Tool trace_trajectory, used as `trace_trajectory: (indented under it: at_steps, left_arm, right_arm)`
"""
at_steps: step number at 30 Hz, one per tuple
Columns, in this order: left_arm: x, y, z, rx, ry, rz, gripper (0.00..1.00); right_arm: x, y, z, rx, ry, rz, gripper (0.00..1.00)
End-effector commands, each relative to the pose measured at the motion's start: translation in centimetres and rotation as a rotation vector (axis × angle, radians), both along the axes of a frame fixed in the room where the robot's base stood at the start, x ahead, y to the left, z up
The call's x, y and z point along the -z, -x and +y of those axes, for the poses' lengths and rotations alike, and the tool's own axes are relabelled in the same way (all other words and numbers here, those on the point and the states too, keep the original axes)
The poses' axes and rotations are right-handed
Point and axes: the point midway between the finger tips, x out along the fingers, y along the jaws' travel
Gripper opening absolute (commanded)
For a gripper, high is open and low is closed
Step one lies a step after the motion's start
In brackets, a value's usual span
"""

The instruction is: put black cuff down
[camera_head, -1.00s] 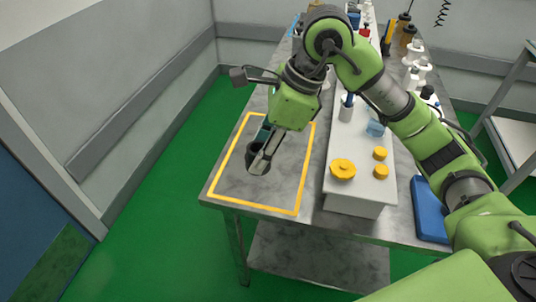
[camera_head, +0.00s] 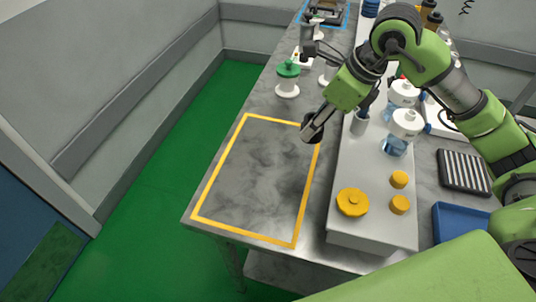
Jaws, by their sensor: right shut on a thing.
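My right gripper (camera_head: 312,131) is shut on the black cuff (camera_head: 317,120), a small dark ring-like piece that the fingers partly hide. It is at the upper right corner of the yellow-outlined area (camera_head: 250,116) on the grey marbled table, beside the raised white shelf. The cuff looks held above the table, but its exact height is hard to tell. The outlined area is empty. My left gripper is not in view.
The white shelf (camera_head: 345,210) holds a yellow knob (camera_head: 352,202), smaller yellow caps (camera_head: 399,180) and bottles (camera_head: 406,125). A green-topped white spool (camera_head: 287,80) stands behind the area. A blue tray (camera_head: 461,222) lies at right.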

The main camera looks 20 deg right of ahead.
Motion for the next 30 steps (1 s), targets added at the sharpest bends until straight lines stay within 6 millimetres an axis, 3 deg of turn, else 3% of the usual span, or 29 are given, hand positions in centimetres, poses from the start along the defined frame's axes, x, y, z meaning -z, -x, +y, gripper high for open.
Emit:
trace_trajectory:
  at_steps: [3, 6, 12, 18, 22, 30]
  left_arm:
    - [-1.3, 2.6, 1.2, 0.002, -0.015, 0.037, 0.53]
    - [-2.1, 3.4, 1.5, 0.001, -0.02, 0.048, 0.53]
    - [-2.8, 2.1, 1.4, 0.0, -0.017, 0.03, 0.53]
    - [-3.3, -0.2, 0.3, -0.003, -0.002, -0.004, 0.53]
    - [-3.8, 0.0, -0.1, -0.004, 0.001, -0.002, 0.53]
    - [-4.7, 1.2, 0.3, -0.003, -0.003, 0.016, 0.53]
  right_arm:
    - [0.9, -0.7, 3.3, -0.009, -0.004, 0.003, 0.14]
    - [2.0, -1.2, 5.7, -0.008, -0.005, 0.004, 0.14]
    - [5.8, -2.0, 8.4, -0.002, -0.003, 0.004, 0.14]
    - [7.4, -2.4, 9.5, -0.001, -0.001, 0.001, 0.14]
    - [8.6, -2.5, 10.5, -0.002, -0.001, 0.005, 0.14]
    - [11.4, -2.6, 10.3, -0.001, 0.0, 0.001, 0.14]
